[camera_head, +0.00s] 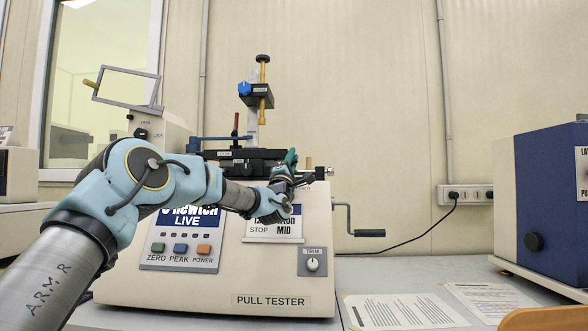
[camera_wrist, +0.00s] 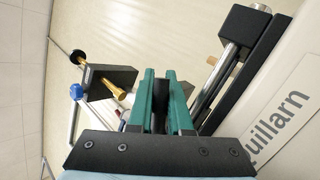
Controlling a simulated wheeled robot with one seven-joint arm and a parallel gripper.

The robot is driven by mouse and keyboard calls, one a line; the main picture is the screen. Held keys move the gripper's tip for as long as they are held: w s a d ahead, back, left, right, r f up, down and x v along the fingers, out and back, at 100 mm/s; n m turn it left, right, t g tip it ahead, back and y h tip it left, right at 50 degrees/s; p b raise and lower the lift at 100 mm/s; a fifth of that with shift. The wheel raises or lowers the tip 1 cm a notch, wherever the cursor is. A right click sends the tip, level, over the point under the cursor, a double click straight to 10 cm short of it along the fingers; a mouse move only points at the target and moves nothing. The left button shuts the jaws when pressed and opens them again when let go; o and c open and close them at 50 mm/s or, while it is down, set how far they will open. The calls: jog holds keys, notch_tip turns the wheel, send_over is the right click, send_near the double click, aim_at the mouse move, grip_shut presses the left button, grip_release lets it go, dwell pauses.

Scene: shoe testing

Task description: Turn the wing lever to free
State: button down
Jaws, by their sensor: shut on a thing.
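The pull tester (camera_head: 218,292) stands on the bench, with a dark carriage (camera_head: 235,155) across its top. My gripper (camera_head: 290,158) is at the right part of this carriage, its green fingers pointing up. In the wrist view the two green fingers (camera_wrist: 164,75) are close together, shut on a narrow dark piece (camera_wrist: 161,92) between them. This piece appears to be the wing lever; its shape and angle are mostly hidden by the fingers. No free or locked marking is readable.
A post with a blue knob (camera_head: 244,88) and brass rod (camera_head: 263,72) rises behind the carriage. A crank handle (camera_head: 369,233) sticks out right of the tester. Papers (camera_head: 403,311) lie on the bench. A blue machine (camera_head: 546,190) stands at right.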

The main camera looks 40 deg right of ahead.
jog(key=c, duration=1.1)
grip_release()
jog(key=shift+f, duration=0.1)
jog(key=b+v, duration=0.4)
jog(key=v, duration=0.6)
jog(key=shift+s+a+f, duration=0.15)
jog(key=shift+a+f, duration=0.1)
jog(key=shift+c, duration=0.3)
